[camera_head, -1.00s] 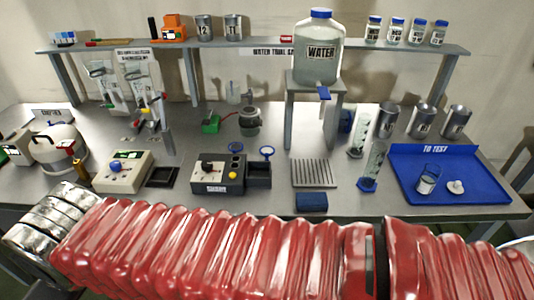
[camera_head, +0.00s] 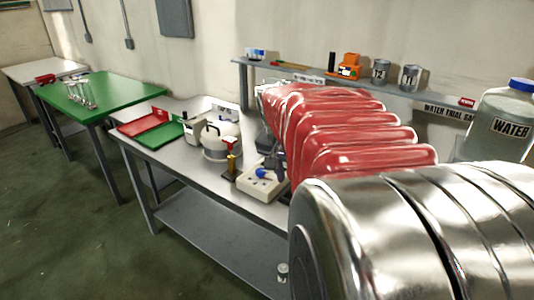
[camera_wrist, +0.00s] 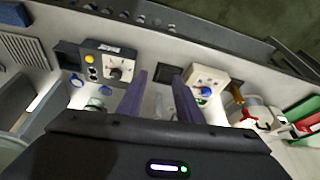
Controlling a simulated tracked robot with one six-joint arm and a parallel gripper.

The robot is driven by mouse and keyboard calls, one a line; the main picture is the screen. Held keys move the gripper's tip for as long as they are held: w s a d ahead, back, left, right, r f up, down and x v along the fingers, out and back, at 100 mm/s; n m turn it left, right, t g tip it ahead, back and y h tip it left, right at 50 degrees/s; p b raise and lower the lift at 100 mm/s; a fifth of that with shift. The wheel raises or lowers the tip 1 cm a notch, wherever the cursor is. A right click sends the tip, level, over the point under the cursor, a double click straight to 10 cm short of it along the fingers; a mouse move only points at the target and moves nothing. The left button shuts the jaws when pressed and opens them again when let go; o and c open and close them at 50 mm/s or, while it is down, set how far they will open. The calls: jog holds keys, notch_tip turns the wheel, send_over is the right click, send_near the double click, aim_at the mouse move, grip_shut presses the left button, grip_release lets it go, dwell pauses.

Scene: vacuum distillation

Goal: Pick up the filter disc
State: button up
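I cannot make out the filter disc for certain in either current view. Two small blue-rimmed round pieces, one (camera_wrist: 76,80) and another (camera_wrist: 104,90), lie near a dial box (camera_wrist: 112,62) in the wrist view; I cannot tell whether either is the disc. My gripper (camera_wrist: 159,77) points down over the bench with its two purple-grey fingers apart. A pale, unclear shape shows between the fingers, with no grip on it visible. In the head view my red-sleeved arm hides the bench's middle.
A cream box with a blue knob (camera_wrist: 208,88) stands right of the fingers in the wrist view; it also shows in the head view (camera_head: 262,184). Nearby are a white round vessel (camera_head: 220,142), red tray (camera_head: 143,123) and green tray (camera_head: 160,136).

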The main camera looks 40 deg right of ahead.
jog(key=s+d+f+m+g, duration=0.1)
jog(key=s+d+m, duration=0.3)
jog(key=d, duration=0.6)
jog(key=s+d+f+m+g, duration=0.2)
jog(key=s+d+f+m, duration=0.2)
jog(key=s+d, duration=0.4)
jog(key=s+d+f+m+g, duration=0.1)
jog(key=s+d+f+m, duration=0.2)
jog(key=d, duration=0.9)
jog(key=s+m, duration=0.1)
jog(key=s, duration=0.2)
jog(key=shift+d+g, duration=0.15)
jog(key=shift+g, duration=0.25)
jog(key=shift+s, duration=0.1)
jog(key=shift+x, duration=4.3)
jog(key=shift+f, duration=0.15)
jog(key=shift+a+x, duration=0.2)
jog(key=shift+x, duration=1.05)
jog(key=shift+a+x, duration=0.2)
jog(key=shift+x, duration=1.05)
jog(key=shift+f, duration=0.1)
